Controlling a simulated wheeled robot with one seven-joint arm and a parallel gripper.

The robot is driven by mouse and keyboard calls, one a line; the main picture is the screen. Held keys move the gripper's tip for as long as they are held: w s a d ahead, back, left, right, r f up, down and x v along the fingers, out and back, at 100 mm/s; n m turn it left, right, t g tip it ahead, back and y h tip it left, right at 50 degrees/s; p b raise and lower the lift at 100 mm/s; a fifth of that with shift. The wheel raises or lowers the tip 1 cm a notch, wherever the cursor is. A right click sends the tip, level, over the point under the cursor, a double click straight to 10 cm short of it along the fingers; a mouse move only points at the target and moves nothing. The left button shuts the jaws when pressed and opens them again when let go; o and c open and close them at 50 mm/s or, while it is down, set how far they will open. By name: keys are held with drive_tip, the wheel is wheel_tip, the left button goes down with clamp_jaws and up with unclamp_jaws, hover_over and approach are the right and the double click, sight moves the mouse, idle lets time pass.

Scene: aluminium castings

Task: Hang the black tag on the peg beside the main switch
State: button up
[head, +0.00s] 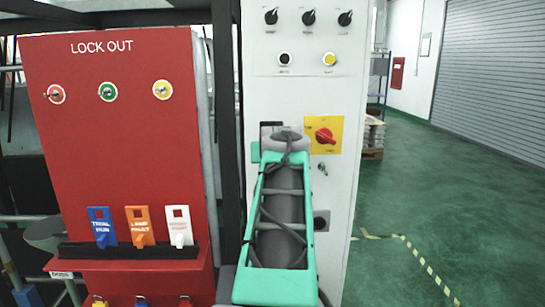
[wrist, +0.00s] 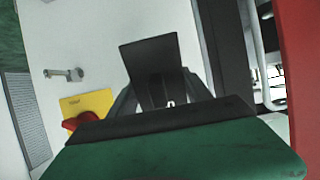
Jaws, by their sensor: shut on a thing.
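The black tag (head: 270,126) shows as a small dark patch beyond my wrist in the head view, mostly hidden by my arm. In the wrist view the tag (wrist: 150,52) is a flat dark plate held in front of the pale cabinet. My gripper (wrist: 165,103) is shut on its lower end. The main switch (head: 324,135) is a red knob on a yellow plate, right of my gripper; the wrist view shows it (wrist: 85,112) at lower left. A small metal peg (head: 322,168) sticks out just below the switch, and in the wrist view (wrist: 64,74) above it. The tag is apart from the peg.
The grey cabinet (head: 300,95) carries several knobs above the switch. A red lock-out board (head: 120,150) stands left, with blue, orange and white tags (head: 140,226) in a black rack. A dark post (head: 228,100) stands between. Green floor (head: 440,200) is open at right.

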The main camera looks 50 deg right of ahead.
drive_tip(key=o, duration=1.4)
drive_tip(key=shift+o, duration=0.2)
drive_tip(key=b+v, duration=0.2)
drive_tip(key=v, duration=0.6)
drive_tip(key=w+a+f+n+g+y+p, duration=0.1)
drive_tip(key=w+a+f+n+y, duration=0.25)
drive_tip(key=a+f, duration=0.75)
drive_tip(key=w+a+f+n+y, duration=0.2)
drive_tip(key=w+a+f+y, duration=0.2)
drive_tip(key=a+f, duration=0.8)
drive_tip(key=s+a+f+n+g+y, duration=0.1)
drive_tip(key=s+a+f, duration=0.3)
drive_tip(key=a, duration=0.5)
drive_tip(key=s+a+f+n+g+y, duration=0.1)
drive_tip(key=s+a+f+n+g, duration=0.2)
drive_tip(key=s+a+f, duration=0.2)
drive_tip(key=a+f+p, duration=0.1)
drive_tip(key=a+f, duration=0.2)
drive_tip(key=a, duration=0.1)
drive_tip(key=shift+s+a+f, duration=0.3)
drive_tip(key=shift+a, duration=0.05)
